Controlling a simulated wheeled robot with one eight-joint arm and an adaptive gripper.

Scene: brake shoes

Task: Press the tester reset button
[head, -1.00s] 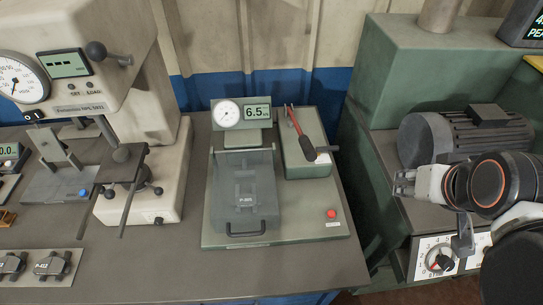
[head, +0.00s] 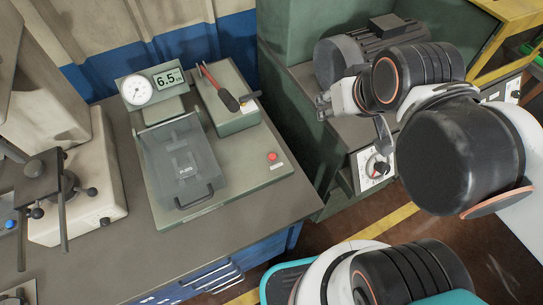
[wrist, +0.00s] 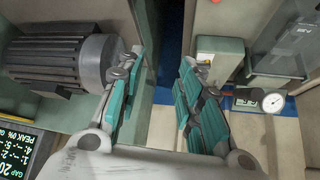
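The tester (head: 228,168) is a grey-green bench unit with a dial gauge, a display reading 6.5 and a clear cover (head: 180,160) that is down. Its red reset button (head: 272,156) stands at the base's right side in the head view, with nothing over it. My gripper (head: 322,107) is to the right of the tester and apart from the button, near the grey motor. In the wrist view my gripper (wrist: 164,62) has its teal-padded fingers spread with nothing between them. A small red spot at the wrist view's top edge may be the button (wrist: 216,2).
A grey motor (head: 345,52) on a green machine is close to my gripper. A press (head: 85,190) stands left of the tester. A floor gap separates bench and machine.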

